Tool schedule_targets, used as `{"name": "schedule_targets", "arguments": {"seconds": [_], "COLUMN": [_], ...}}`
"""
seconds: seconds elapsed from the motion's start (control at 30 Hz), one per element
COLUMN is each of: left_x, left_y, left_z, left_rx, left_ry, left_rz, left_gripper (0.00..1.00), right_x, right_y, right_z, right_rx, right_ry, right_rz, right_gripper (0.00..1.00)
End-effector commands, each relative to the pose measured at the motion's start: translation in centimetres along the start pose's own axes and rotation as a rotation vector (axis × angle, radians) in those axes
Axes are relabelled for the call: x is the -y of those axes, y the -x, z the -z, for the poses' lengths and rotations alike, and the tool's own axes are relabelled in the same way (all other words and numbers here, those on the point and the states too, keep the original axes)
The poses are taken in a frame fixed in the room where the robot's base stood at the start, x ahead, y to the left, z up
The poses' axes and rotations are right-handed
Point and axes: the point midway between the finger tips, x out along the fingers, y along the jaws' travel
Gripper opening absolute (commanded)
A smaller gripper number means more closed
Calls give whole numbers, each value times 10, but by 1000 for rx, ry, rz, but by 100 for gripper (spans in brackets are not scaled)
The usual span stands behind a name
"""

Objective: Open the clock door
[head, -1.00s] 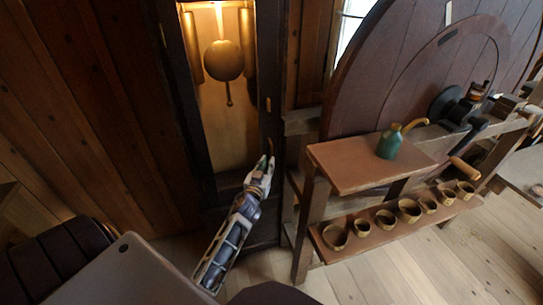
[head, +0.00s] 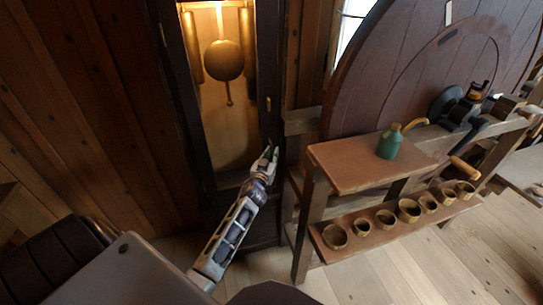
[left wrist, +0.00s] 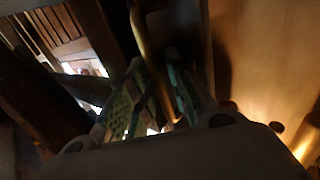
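The clock is a tall dark wooden case with a lit interior, and a round brass pendulum (head: 224,60) hangs inside. Its door frame (head: 265,75) looks closed. My left gripper (head: 270,153) is at the lower right edge of the door. In the left wrist view, a curved brass handle (left wrist: 146,45) runs down between the two fingers of the left gripper (left wrist: 152,98). The fingers are apart, with a gap beside the handle. Whether a finger touches the handle cannot be told. My right gripper is in no view.
A wooden bench (head: 345,170) stands close to the right of the clock, with a green oil can (head: 390,144) on top. Several small bowls (head: 409,209) line its lower shelf. A large wooden wheel (head: 400,65) rises behind. Plank floor (head: 400,270) is clear in front.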

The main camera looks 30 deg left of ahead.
Motion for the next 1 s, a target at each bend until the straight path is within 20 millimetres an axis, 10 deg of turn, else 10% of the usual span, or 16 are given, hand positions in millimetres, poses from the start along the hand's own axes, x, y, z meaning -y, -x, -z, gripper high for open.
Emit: {"name": "schedule_targets", "arguments": {"seconds": [0.37,1.0], "left_x": [0,-3], "left_y": [0,5], "left_z": [0,0], "left_rx": [0,1], "left_ry": [0,-2], "left_rz": [0,-21], "left_gripper": [0,0], "right_x": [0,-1], "right_y": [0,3], "right_z": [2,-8], "right_rx": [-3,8], "right_ry": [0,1], "right_rz": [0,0], "right_gripper": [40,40]}}
